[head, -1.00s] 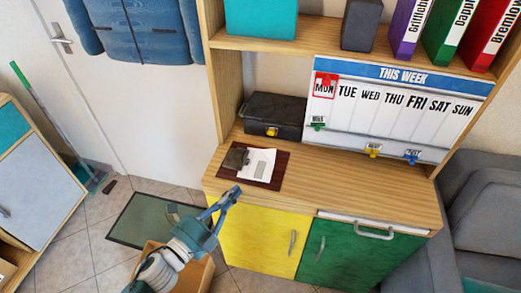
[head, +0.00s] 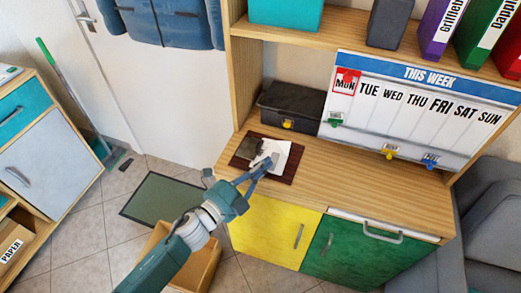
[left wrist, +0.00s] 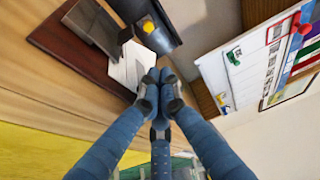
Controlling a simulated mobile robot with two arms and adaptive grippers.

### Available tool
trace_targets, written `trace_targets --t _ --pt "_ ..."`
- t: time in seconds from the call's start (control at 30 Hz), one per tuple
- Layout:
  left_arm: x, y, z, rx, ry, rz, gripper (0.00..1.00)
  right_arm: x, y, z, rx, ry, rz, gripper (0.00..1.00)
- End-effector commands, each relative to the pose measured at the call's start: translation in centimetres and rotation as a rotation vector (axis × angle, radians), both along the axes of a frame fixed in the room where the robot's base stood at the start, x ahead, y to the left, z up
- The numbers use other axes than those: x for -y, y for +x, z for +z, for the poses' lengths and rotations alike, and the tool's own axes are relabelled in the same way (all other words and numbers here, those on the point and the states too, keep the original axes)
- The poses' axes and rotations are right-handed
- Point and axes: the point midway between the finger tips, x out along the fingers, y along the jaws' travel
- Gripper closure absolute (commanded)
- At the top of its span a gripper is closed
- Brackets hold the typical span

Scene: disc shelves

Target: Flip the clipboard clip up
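The clipboard is a dark brown board (head: 241,163) lying on the wooden counter, with white paper (head: 292,152) on it. Its dark grey clip (head: 250,148) is at the board's left end. In the left wrist view the board (left wrist: 62,48), the grey clip (left wrist: 92,24) and the paper (left wrist: 126,70) show at upper left. My left gripper (head: 268,163) is over the paper, to the right of the clip and apart from it. In the left wrist view its fingertips (left wrist: 158,78) are together with nothing visible between them. They hide part of the paper. My right gripper is out of view.
A black box (head: 290,105) with a yellow latch stands behind the clipboard. A week board (head: 405,110) with coloured clips leans at the back right. The counter (head: 370,190) right of the clipboard is clear. Yellow and green cabinet fronts are below.

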Motion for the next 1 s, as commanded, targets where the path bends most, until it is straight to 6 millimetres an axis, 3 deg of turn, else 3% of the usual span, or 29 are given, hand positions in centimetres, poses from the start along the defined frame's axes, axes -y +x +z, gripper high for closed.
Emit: trace_targets --t 0.2,0.3,0.5,1.0 --pt "3.1 3.7 0.2 0.0 -0.003 0.0 1.0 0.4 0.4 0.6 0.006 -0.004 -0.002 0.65" --pt "1.2 4.2 0.1 -0.002 0.004 0.002 1.0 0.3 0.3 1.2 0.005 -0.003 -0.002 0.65" --pt "-0.6 4.8 0.1 -0.002 0.001 0.001 1.0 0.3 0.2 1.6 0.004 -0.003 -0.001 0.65" --pt "-0.9 4.9 0.1 -0.002 -0.006 0.0 1.0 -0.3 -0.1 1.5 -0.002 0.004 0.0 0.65"
